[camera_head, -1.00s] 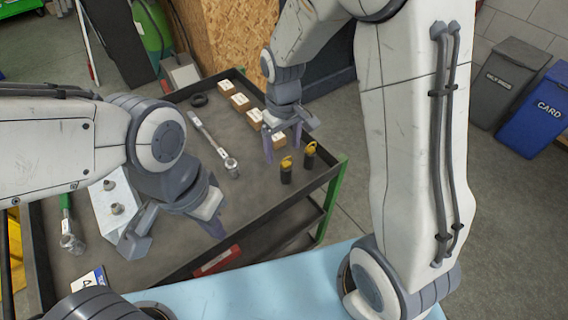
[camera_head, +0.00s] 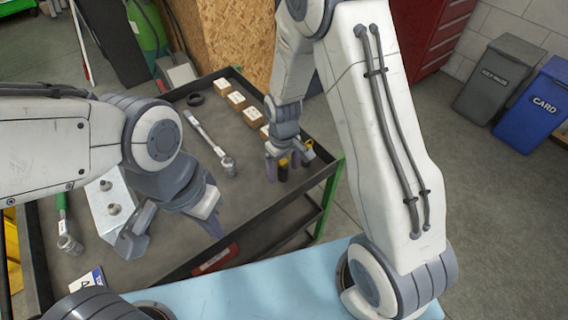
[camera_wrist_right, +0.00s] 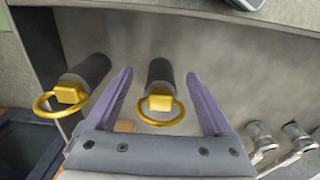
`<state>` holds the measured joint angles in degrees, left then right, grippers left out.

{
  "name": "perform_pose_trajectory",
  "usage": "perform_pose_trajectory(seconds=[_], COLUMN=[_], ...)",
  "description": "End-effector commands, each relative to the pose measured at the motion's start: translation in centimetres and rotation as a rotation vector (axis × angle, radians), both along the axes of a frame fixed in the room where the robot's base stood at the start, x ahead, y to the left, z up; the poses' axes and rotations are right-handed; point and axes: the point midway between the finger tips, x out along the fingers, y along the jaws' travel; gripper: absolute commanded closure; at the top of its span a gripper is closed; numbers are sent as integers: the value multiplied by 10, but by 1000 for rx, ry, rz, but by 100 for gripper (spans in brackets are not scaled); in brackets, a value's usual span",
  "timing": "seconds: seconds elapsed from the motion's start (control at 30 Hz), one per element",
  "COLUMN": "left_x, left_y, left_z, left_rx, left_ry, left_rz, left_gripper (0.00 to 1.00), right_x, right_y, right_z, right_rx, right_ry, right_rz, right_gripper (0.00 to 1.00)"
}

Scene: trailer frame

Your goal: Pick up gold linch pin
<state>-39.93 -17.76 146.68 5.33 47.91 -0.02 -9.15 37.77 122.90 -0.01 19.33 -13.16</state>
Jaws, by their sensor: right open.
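Two gold linch pins, each a gold head and ring on a dark cylindrical body, are near the tray's right corner. One gold linch pin (camera_wrist_right: 159,103) lies between the fingers of my right gripper (camera_wrist_right: 158,75) in the wrist view; it also shows in the head view (camera_head: 283,172). My right gripper (camera_head: 284,168) is open, with one finger on each side of this pin and visible gaps. The other gold linch pin (camera_wrist_right: 71,95) is left of the fingers in the wrist view. My left gripper (camera_head: 172,232) is open and empty over the tray's front left.
The dark tray cart (camera_head: 175,255) has a raised rim. It holds several small boxes (camera_head: 236,100), a black ring (camera_head: 194,99), a long metal tool (camera_head: 207,138), a metal plate with knobs (camera_head: 98,205) and a green-handled tool (camera_head: 64,220). The middle is fairly clear.

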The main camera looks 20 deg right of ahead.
Motion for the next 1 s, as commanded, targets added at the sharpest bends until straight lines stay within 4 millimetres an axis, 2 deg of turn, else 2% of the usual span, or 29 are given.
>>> perform_pose_trajectory(seconds=[0.1,0.27,0.3,0.33,0.57,0.73,0.87,1.0], left_x=[0,0,0,0,0,0,0,0], left_y=[0,0,0,0,0,0,0,0], left_z=[0,0,0,0,0,0,1,1], left_rx=[0,0,0,0,0,0,0,0], left_ry=[0,0,0,0,0,0,0,0], left_rz=[0,0,0,0,0,0,0,0], left_gripper=[100,100,100,100,100,100,100,100], right_x=[0,0,0,0,0,1,1,2], right_y=[0,0,0,0,0,0,0,0], right_z=[0,1,1,1,1,8,23,49], right_rx=[0,0,0,0,0,1,1,1], right_ry=[-1,0,0,0,-1,-2,-4,-6], right_rz=[0,0,0,0,0,0,0,0], right_gripper=[14,75,90,95,95,95,95,95])
